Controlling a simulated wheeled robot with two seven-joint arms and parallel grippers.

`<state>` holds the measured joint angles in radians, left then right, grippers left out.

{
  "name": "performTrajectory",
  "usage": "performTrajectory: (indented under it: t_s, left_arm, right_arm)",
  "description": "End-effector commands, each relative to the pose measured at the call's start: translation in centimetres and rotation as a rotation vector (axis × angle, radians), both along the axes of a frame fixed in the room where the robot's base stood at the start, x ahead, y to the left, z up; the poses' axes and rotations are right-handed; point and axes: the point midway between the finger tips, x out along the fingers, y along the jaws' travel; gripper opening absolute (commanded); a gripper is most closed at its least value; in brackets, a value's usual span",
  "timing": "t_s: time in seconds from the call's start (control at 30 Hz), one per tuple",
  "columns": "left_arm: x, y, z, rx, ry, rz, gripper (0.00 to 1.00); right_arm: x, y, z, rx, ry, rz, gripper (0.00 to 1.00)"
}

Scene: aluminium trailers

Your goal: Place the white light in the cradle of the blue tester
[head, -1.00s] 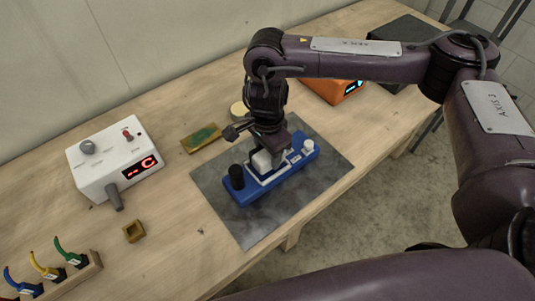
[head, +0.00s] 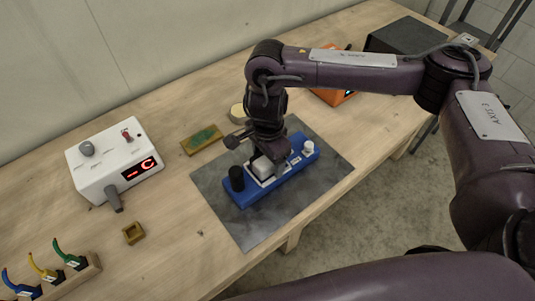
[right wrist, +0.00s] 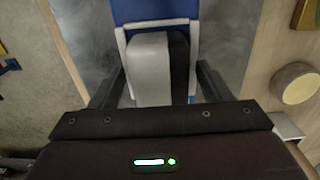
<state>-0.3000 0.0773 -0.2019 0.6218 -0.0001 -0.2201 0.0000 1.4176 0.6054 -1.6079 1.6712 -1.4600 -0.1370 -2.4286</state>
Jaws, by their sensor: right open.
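The blue tester (head: 292,172) lies on the grey mat, with a black knob at its left end and a white knob at its right end. The white light (head: 263,167), a pale block, sits within the white-framed cradle in the tester's middle. In the right wrist view the light (right wrist: 150,70) lies inside the white frame, with a dark strip along its right side. My right gripper (head: 266,156) is just above the light. Its fingers (right wrist: 157,88) are open, one on each side of the cradle, apart from the light. My left gripper is not in view.
A white box with a red display (head: 115,165) stands left. A green-topped plate (head: 202,139) and a round disc (head: 238,113) lie behind the mat (head: 320,160). An orange device (head: 333,96) is at the back. A rack of coloured plugs (head: 75,277) is front left.

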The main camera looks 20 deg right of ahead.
Motion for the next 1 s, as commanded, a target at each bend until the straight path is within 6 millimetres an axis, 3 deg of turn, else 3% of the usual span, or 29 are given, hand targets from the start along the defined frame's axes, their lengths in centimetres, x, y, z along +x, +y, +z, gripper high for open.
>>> performTrajectory:
  t_s: [0.17, 0.7, 1.0]
  left_arm:
    - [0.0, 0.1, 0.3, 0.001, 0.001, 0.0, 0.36]
    - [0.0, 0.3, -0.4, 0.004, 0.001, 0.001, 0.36]
    - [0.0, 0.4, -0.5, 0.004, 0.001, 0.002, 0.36]
  right_arm:
    - [0.1, 0.0, 1.1, 0.0, -0.003, 0.002, 0.71]
    - [0.1, 0.0, 10.3, -0.001, -0.005, 0.001, 0.71]
    - [0.0, 0.0, 12.3, -0.001, -0.001, 0.0, 0.71]
